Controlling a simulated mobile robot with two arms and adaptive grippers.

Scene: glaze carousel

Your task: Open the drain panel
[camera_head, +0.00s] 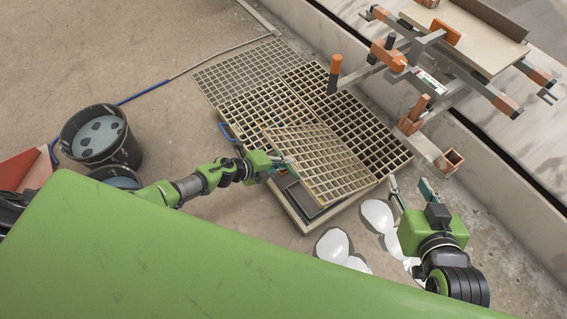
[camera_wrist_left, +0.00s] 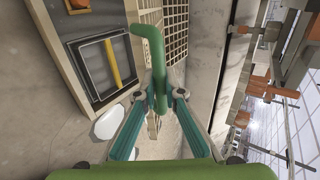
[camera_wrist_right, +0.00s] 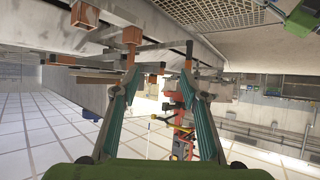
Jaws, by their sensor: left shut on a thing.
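The drain panel (camera_head: 325,165), a tan grating, sits askew and looks tilted over the neighbouring gratings. Below its near edge a dark framed opening (camera_head: 312,200) shows; the left wrist view shows this opening (camera_wrist_left: 88,72) with a yellow bar inside. My left gripper (camera_head: 287,165) is at the panel's left edge. In the left wrist view its fingers (camera_wrist_left: 160,98) are shut on a green bent hook (camera_wrist_left: 155,50). Whether the hook touches the panel is hidden. My right gripper (camera_head: 412,192) is open and empty, right of the panel; its spread fingers show in the right wrist view (camera_wrist_right: 160,85).
Flat gratings (camera_head: 240,72) lie behind the panel. A black bucket (camera_head: 98,135) stands at left with a blue hose near it. White lumps (camera_head: 333,244) lie near the opening. A metal frame with orange ends (camera_head: 395,58) stands at upper right beside a low wall.

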